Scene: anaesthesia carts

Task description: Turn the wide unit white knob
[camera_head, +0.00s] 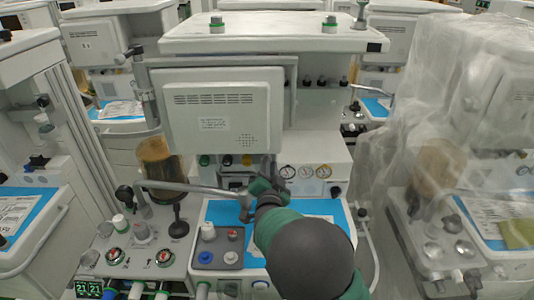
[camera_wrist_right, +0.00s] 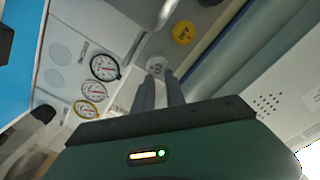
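The wide unit is the middle cart, with its grey-white top (camera_head: 270,40) and a blue-covered work surface (camera_head: 218,214). In the right wrist view a pale knob (camera_wrist_right: 156,66) with dark lettering is at the tips of my right gripper (camera_wrist_right: 161,82). The fingers stand a little apart with the knob between or just beyond the tips; I cannot tell if they grip it. In the head view my right gripper (camera_head: 262,176) reaches the panel below the monitor back, and the pale knob is hidden there. My left gripper is not in view.
A yellow "Air" knob (camera_wrist_right: 182,32) is close beside the pale knob. Round gauges (camera_wrist_right: 104,67) sit to its left. A jointed metal arm (camera_head: 190,187) crosses left of my gripper. A plastic-draped cart (camera_head: 450,110) stands on the right.

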